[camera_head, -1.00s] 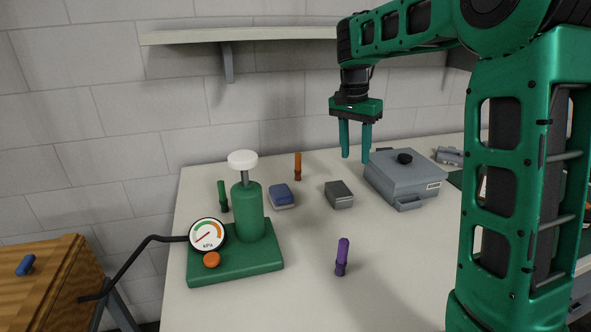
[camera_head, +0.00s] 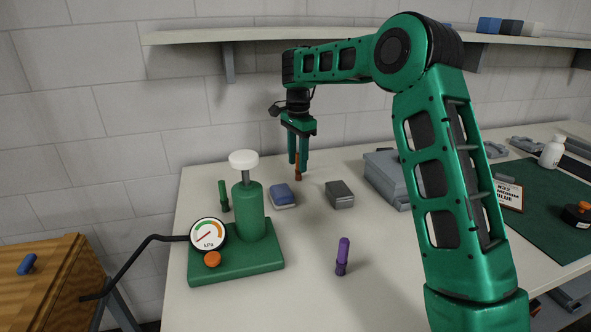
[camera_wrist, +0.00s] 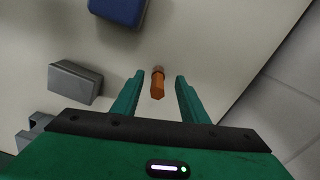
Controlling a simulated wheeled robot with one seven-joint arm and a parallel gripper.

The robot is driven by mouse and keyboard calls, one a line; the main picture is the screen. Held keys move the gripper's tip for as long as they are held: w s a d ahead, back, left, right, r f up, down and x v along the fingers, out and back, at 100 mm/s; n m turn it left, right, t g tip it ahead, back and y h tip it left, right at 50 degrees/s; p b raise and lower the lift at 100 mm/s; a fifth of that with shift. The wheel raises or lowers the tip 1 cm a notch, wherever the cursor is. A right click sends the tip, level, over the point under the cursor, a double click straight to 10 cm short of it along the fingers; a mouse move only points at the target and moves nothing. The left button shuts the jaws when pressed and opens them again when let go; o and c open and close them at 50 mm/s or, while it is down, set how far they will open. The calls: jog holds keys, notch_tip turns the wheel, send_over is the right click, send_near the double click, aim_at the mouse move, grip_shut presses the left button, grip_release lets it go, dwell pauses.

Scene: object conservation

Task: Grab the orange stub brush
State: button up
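The orange stub brush (camera_head: 297,168) stands upright near the back edge of the table, partly hidden by my gripper in the head view. My gripper (camera_head: 299,168) points down above and around it, fingers open. In the wrist view, the orange brush (camera_wrist: 158,84) lies between the two fingertips (camera_wrist: 158,78), with a gap on each side. I see no finger touching it. How far down the fingers reach along the brush is hard to tell.
A blue block (camera_head: 283,195) and a grey block (camera_head: 340,194) sit in front. A grey case (camera_head: 385,175) is to the right. A shelf (camera_head: 200,36) hangs on the wall.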

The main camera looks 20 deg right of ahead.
aim_at(298, 174)
jog(key=shift+d+f, duration=0.15)
jog(key=shift+f, duration=1.6)
grip_shut()
jog(key=shift+r, duration=0.15)
